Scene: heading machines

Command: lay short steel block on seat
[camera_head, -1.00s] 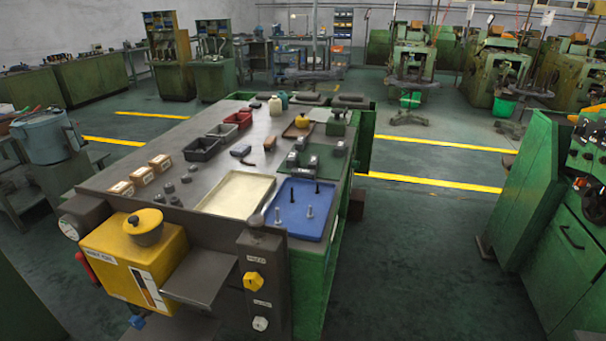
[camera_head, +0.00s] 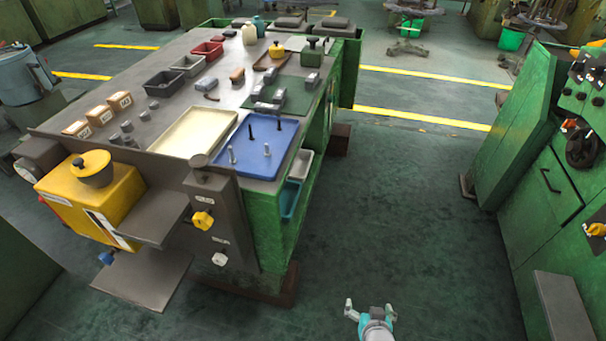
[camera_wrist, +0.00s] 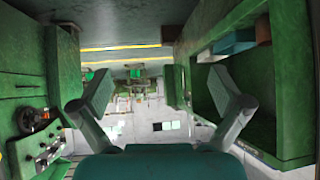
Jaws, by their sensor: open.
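Several small grey steel blocks sit on and around a green mat on the bench, among them one at the right (camera_head: 312,83) and one at the front (camera_head: 265,106). I cannot tell which is the short one. I cannot single out the seat. My gripper (camera_head: 369,308) is low in the head view, over the floor to the right of the bench and well away from the blocks. In the wrist view my gripper (camera_wrist: 163,100) has its two fingers spread wide, with nothing between them.
The bench top holds a blue tray (camera_head: 287,168) with upright bolts, a cream tray (camera_head: 232,117), bins and small boxes. A yellow box (camera_head: 90,205) juts from its near end. A green machine (camera_head: 570,215) stands at the right. The floor between is clear.

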